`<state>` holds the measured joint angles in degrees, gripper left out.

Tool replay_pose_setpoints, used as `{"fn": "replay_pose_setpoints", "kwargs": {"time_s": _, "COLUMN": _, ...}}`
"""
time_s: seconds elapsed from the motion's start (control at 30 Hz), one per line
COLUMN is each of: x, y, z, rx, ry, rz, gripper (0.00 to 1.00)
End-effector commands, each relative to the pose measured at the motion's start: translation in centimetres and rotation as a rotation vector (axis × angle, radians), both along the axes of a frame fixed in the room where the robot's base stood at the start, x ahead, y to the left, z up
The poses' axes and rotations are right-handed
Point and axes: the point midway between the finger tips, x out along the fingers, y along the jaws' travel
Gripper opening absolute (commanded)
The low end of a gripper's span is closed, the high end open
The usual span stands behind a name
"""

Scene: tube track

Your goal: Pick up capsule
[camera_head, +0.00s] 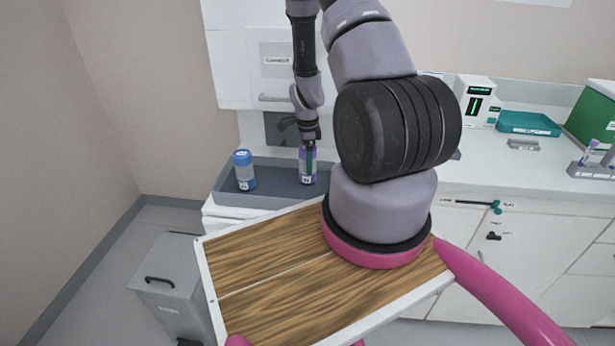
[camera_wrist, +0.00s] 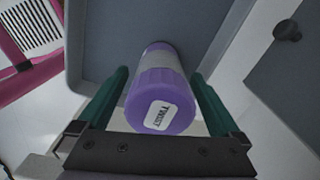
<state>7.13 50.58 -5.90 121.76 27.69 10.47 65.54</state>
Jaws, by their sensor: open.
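A purple capsule (camera_head: 304,176) with a grey band stands upright in the grey tray (camera_head: 272,181) on the counter. In the wrist view the same capsule (camera_wrist: 160,96) shows its purple cap, marked "TWIST", towards the camera. My gripper (camera_head: 310,158) is above the tray and reaches down over the capsule. Its green fingers are apart, one on each side of the capsule in the wrist view (camera_wrist: 159,76). A gap shows beside the cap on both sides; contact farther down cannot be told. A second capsule (camera_head: 244,170), blue and white, stands to the left in the same tray.
The tray's raised rim surrounds both capsules. A white cabinet (camera_head: 234,60) hangs behind. Right along the counter are a white device (camera_head: 477,100), a teal tray (camera_head: 528,123) and a green box (camera_head: 592,115). A grey bin (camera_head: 172,290) stands on the floor at left.

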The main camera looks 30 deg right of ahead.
Motion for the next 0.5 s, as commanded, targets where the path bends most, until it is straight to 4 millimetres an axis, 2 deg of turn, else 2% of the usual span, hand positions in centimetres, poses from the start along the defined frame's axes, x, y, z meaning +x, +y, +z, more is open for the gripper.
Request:
{"fn": "replay_pose_setpoints", "kwargs": {"time_s": 0.2, "x": 0.04, "y": -0.01, "z": -0.08, "rx": 0.0, "ry": -0.001, "rz": 0.0, "gripper": 1.0}}
{"fn": "replay_pose_setpoints", "kwargs": {"time_s": 0.27, "x": 0.04, "y": -0.01, "z": -0.07, "rx": 0.0, "ry": -0.001, "rz": 0.0, "gripper": 0.81}}
{"fn": "replay_pose_setpoints", "kwargs": {"time_s": 0.3, "x": 0.04, "y": -0.01, "z": -0.07, "rx": 0.0, "ry": -0.001, "rz": 0.0, "gripper": 0.66}}
{"fn": "replay_pose_setpoints", "kwargs": {"time_s": 0.43, "x": 0.04, "y": -0.01, "z": -0.06, "rx": 0.0, "ry": -0.001, "rz": 0.0, "gripper": 0.16}}
{"fn": "replay_pose_setpoints", "kwargs": {"time_s": 0.47, "x": 0.04, "y": -0.01, "z": -0.06, "rx": 0.0, "ry": -0.001, "rz": 0.0, "gripper": 0.06}}
{"fn": "replay_pose_setpoints", "kwargs": {"time_s": 0.5, "x": 0.05, "y": -0.02, "z": -0.05, "rx": 0.0, "ry": -0.001, "rz": 0.0, "gripper": 0.06}}
